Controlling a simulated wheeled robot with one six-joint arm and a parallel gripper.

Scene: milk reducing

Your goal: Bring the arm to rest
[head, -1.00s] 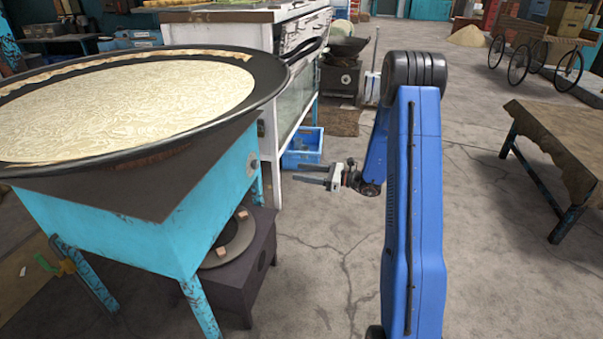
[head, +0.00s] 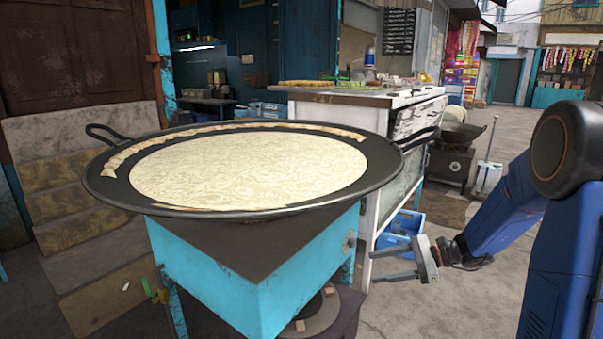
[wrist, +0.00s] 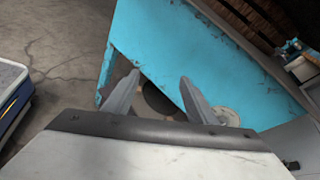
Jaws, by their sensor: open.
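My gripper (head: 392,265) is open and empty in the head view, to the right of the turquoise stove stand (head: 262,270). My blue arm (head: 510,205) is folded at the right side of the picture. In the wrist view my gripper's two fingers (wrist: 158,98) are spread apart with nothing between them, and the turquoise stand (wrist: 190,60) is in front of them. The wide black pan (head: 370,185) sits on the stand, holding pale milk (head: 250,168) with a creamy crust at its rim.
A white counter (head: 385,125) with food on top stands behind the pan. A blue crate (head: 400,230) is on the floor beside it. A small dark stove (head: 450,160) is farther back. Stone steps (head: 80,165) rise on the left.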

